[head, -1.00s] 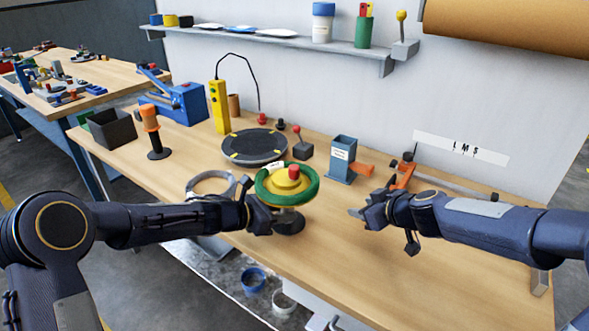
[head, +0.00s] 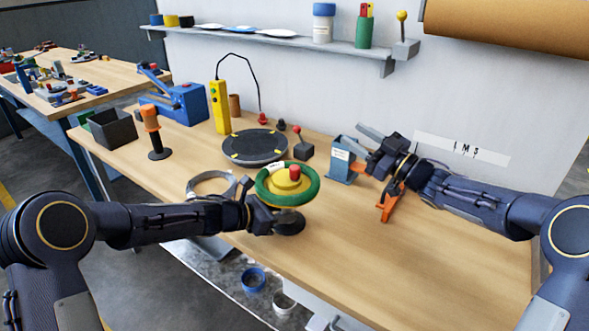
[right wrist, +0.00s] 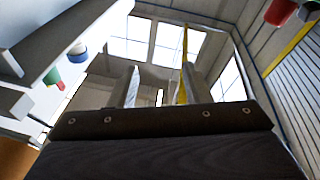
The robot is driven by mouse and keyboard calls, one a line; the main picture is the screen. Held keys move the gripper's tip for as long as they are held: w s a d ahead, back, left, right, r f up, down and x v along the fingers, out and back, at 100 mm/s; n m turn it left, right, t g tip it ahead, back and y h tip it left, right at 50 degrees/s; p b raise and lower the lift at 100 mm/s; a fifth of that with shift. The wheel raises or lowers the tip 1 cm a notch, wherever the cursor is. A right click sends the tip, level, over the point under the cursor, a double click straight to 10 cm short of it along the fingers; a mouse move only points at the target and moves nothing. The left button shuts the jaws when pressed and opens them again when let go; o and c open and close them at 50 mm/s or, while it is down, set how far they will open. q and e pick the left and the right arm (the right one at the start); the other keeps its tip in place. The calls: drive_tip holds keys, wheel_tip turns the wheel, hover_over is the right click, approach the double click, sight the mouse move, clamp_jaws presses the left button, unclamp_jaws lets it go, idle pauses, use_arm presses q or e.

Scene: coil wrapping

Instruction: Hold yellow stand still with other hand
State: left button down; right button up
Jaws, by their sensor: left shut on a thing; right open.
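The yellow stand (head: 284,185) has a yellow hub with a red knob (head: 295,171) on top and a dark round foot (head: 291,223) on the bench. A green coil (head: 310,192) rings the hub. My left gripper (head: 268,219) is shut at the stand's stem, below the coil; its fingertips are partly hidden. My right gripper (head: 362,138) is open and raised near the blue box, to the right of the stand and apart from it. In the right wrist view its two fingers (right wrist: 158,88) are spread with nothing between them.
An orange tool (head: 387,207) is below my right wrist. A dark turntable (head: 254,147) and a grey ring (head: 211,185) lie behind and left of the stand. The bench's front right is clear.

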sight(294, 167)
drive_tip(key=s+a+f+n+g+y, duration=0.2)
drive_tip(key=s+a+f+n+g, duration=0.15)
drive_tip(key=s+f+g, duration=0.5)
drive_tip(key=shift+g, duration=0.65)
drive_tip(key=w+a+r, duration=0.1)
drive_tip(key=a, duration=0.3)
drive_tip(key=w+a+r, duration=0.1)
drive_tip(key=w+a, duration=0.1)
drive_tip(key=a, duration=0.1)
drive_tip(key=w+a, duration=0.1)
drive_tip(key=a, duration=0.3)
drive_tip(key=shift+w+a+r, duration=0.2)
drive_tip(key=shift+a+r, duration=0.15)
drive_tip(key=shift+r, duration=0.05)
drive_tip(key=shift+c, duration=0.2)
drive_tip(key=c, duration=0.9)
